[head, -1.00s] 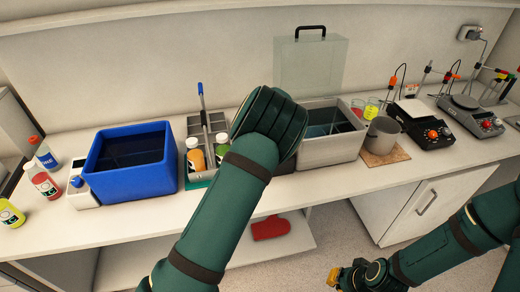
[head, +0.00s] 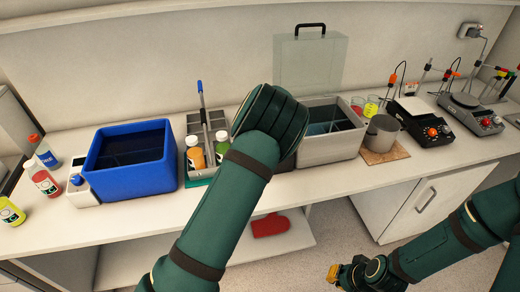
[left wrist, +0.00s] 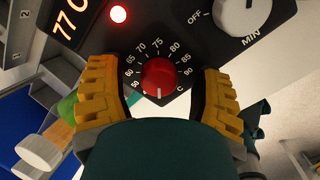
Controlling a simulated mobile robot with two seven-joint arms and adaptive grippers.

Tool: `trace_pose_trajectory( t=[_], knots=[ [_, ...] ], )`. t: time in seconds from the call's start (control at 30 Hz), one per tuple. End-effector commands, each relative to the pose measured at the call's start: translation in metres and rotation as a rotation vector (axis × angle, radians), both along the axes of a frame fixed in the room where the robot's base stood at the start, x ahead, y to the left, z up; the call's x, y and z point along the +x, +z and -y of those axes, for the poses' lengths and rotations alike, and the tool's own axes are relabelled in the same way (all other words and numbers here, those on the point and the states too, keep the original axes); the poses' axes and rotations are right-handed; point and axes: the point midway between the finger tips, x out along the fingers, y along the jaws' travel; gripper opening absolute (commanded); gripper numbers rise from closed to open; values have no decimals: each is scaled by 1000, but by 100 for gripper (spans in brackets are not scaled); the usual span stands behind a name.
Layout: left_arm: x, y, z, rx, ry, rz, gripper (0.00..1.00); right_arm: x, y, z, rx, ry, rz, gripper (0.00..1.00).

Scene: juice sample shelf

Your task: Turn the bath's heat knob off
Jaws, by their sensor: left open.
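In the left wrist view a red heat knob (left wrist: 158,77) sits on a dark panel, ringed by numbers from 50 to 90. Its white mark points down in the picture. My left gripper (left wrist: 157,98) is open, with one yellow finger on each side of the knob; I cannot tell whether they touch it. A lit red lamp (left wrist: 118,14) and a display (left wrist: 70,18) reading about 77 C are above it. In the head view my left forearm hides the gripper and knob beside the grey bath (head: 335,149). My right gripper (head: 338,273) hangs low at the bottom, fingers unclear.
A pale dial (left wrist: 243,12) marked OFF and MIN is close to the red knob. A blue tub (head: 133,184), a bottle rack (head: 206,122) and loose bottles stand left on the bench.

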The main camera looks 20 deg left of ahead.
Motion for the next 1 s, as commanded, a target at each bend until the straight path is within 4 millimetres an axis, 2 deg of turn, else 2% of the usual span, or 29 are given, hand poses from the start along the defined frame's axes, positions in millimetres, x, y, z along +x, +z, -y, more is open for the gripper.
trace_pose_trajectory(
  t=[0.17, 0.63, 0.8, 1.0],
  knots=[
    [-2, 14, 2, 1, -1, 3, 66, 0, 0, 0, 0, 0, 0, 0],
    [-23, 97, 14, -1, -3, 2, 66, 0, 0, 0, 0, 0, 0, 0],
    [-28, 112, 15, -1, 0, 0, 66, 0, 0, 0, 0, 0, 0, 0],
    [-29, 116, 16, -1, 0, 0, 66, 0, 0, 0, 0, 0, 0, 0]
  ],
)
